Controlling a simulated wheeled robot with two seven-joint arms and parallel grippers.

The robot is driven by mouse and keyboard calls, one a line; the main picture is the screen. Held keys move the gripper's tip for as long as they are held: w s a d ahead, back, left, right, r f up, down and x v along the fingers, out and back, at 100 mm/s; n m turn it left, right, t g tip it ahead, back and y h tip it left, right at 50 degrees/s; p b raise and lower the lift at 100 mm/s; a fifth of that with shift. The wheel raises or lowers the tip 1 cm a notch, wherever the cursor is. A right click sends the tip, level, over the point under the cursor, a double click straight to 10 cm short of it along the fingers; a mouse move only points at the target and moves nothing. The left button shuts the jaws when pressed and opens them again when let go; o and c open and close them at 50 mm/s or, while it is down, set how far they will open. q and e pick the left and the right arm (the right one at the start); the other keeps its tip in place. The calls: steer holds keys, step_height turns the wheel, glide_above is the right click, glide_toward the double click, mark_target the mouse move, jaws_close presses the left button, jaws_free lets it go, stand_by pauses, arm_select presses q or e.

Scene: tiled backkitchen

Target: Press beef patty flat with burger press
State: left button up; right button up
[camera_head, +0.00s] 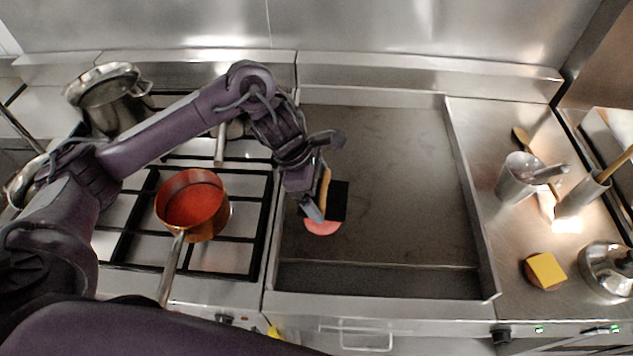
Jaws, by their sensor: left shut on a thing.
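The beef patty (322,228) is a pink-red disc on the left part of the flat griddle (400,180). The burger press (338,203) has a dark square plate and a light wooden handle. Its plate overlaps most of the patty in the camera_head view; whether it touches the patty I cannot tell. My left gripper (313,205) is shut on the press at its handle, above the left side of the griddle. The gripper hides part of the handle and plate. My right gripper is not in view.
A copper pot (193,204) with red contents sits on the stove grate left of the griddle. A steel pot (108,97) stands behind it. Right of the griddle are a cheese-topped patty (544,270), metal cups (521,177) and a steel dome (606,268). The griddle's right side is clear.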

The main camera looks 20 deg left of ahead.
arm_select(q)
steer(key=shift+d+f+b, duration=0.1)
steer(key=shift+f+b, duration=0.4)
steer(key=shift+f, duration=0.25)
step_height(320, 180, down, 2)
steer(key=shift+f+b, duration=0.25)
steer(key=shift+b, duration=0.65)
steer(key=shift+f+b, duration=0.35)
steer(key=shift+f, duration=0.2)
steer(key=shift+f, duration=0.1)
steer(key=shift+f, duration=0.15)
steer(key=shift+f+b, duration=0.35)
steer(key=shift+b, duration=0.3)
steer(key=shift+s+f, duration=0.15)
steer(key=shift+f, duration=0.05)
